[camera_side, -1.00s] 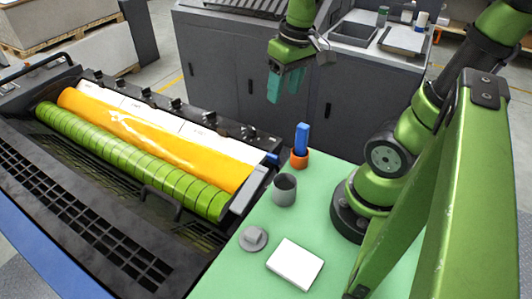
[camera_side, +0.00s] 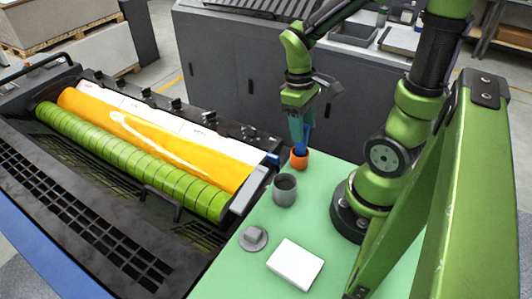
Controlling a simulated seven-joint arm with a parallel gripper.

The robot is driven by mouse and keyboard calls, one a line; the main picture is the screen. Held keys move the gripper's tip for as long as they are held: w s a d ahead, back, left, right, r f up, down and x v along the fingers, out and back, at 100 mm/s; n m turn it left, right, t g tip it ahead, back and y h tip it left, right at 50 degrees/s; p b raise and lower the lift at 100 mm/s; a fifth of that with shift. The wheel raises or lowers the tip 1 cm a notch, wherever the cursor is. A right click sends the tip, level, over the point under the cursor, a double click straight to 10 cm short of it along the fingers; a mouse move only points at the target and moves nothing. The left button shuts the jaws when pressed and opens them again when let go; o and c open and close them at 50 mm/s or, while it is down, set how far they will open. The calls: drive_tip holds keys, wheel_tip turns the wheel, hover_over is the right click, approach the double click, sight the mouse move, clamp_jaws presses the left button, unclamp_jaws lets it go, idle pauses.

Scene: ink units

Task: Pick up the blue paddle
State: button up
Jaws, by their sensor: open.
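The blue paddle (camera_side: 306,139) stands upright in a small orange holder (camera_side: 299,160) at the far corner of the green table. My gripper (camera_side: 301,134) is open and points down at the paddle's upper part. Its teal fingers cover much of the paddle. I cannot tell whether the fingers touch it.
A grey cup (camera_side: 285,190) stands just in front of the orange holder. A grey round lid with a knob (camera_side: 253,238) and a white block (camera_side: 295,264) lie nearer on the green table (camera_side: 240,278). The ink unit with its green roller (camera_side: 130,160) borders the table on the left.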

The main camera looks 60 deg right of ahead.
sight(301, 145)
drive_tip(key=shift+s+f, duration=0.15)
drive_tip(key=shift+f, duration=2.6)
clamp_jaws()
